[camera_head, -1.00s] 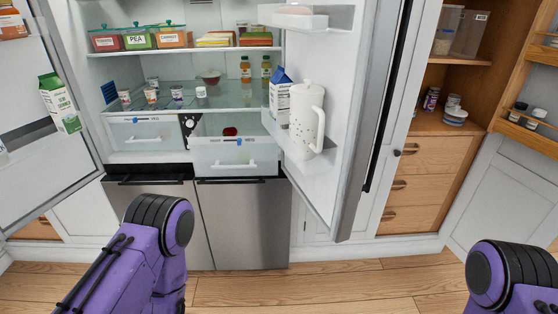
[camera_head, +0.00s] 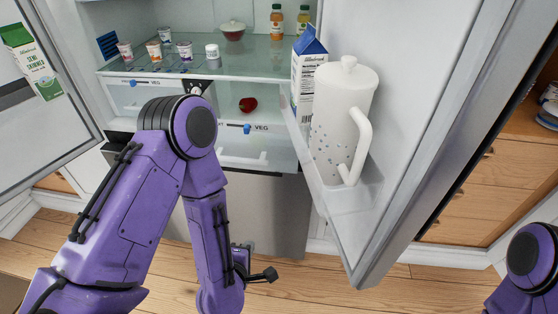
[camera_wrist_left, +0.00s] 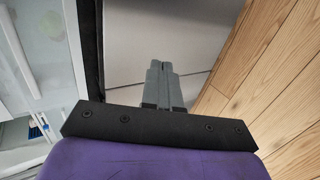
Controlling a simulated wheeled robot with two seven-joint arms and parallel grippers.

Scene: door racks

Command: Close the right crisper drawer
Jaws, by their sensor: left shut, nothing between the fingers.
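The right crisper drawer (camera_head: 262,142) is pulled out of the fridge, below the glass shelf. It has a clear front with a blue knob, a VEG label and a pale handle (camera_head: 242,158). A red item (camera_head: 248,104) lies inside it. My left arm covers the drawer's left part in the head view. My left gripper (camera_wrist_left: 162,70) is shut and empty in the left wrist view, in front of a grey panel and apart from the drawer. It hangs low in the head view, where its fingers are hard to make out. My right gripper is out of view.
The left crisper drawer (camera_head: 128,96) is partly behind my arm. The open right fridge door (camera_head: 400,120) stands beside the drawer, with a white pitcher (camera_head: 338,120) and a blue-topped carton (camera_head: 306,72) in its rack. Cups stand on the shelf above. Wooden floor (camera_head: 330,285) is clear.

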